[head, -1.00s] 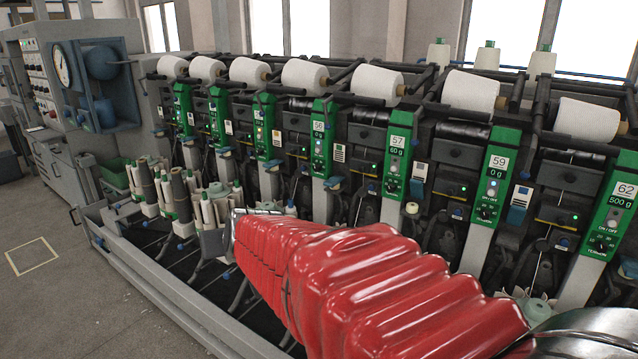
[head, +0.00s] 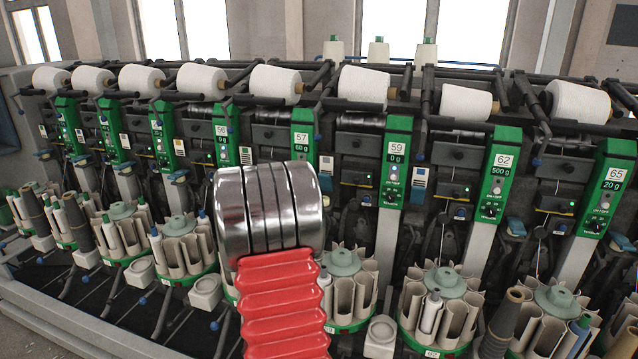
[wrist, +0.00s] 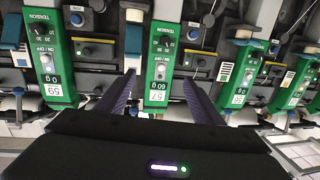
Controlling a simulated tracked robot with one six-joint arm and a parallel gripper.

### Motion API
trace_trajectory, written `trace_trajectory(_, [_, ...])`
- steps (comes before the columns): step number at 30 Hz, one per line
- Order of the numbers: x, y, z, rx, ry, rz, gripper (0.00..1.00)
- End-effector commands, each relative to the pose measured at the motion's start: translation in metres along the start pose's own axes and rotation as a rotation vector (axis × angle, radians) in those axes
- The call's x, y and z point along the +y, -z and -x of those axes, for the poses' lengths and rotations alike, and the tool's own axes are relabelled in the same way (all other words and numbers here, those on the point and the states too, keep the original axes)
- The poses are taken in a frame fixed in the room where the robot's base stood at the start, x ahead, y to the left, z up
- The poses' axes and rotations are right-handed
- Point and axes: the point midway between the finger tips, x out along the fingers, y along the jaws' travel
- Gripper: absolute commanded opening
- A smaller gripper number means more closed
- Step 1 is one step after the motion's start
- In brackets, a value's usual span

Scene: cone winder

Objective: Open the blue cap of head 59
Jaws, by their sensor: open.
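Head 59 has a green panel (head: 395,160) reading 59 and 0 g, right of centre in the head view. In the wrist view it shows upside down at the left (wrist: 50,60). A blue-and-white piece (head: 417,183) sits just right of this panel; another (head: 326,172) sits beside the 57 panel. I cannot tell which is the cap; none looks clearly raised. My gripper (wrist: 159,77) is open and empty in the wrist view. Its two dark fingers point toward the 57 panel (wrist: 160,60), to the right of the 59 panel there. My arm hides it in the head view.
Several green-panelled heads stand in a row, with white cones (head: 363,87) above. Grey holders (head: 435,300) with yarn tubes stand low along the front. A white box (head: 381,335) is below head 59. Black bars (head: 440,125) stick out near the top.

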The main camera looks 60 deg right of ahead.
Motion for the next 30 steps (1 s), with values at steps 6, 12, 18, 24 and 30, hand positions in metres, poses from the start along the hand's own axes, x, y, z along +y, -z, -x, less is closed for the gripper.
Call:
trace_trajectory(6, [0.051,-0.012,-0.024,0.056,-0.126,0.017,0.61])
trace_trajectory(12, [0.055,-0.012,-0.025,0.062,-0.135,0.019,0.61])
trace_trajectory(18, [0.055,-0.012,-0.025,0.061,-0.134,0.018,0.61])
trace_trajectory(24, [0.056,-0.012,-0.036,0.062,-0.135,0.018,0.61])
trace_trajectory(30, [0.060,-0.011,-0.060,0.061,-0.135,0.018,0.61])
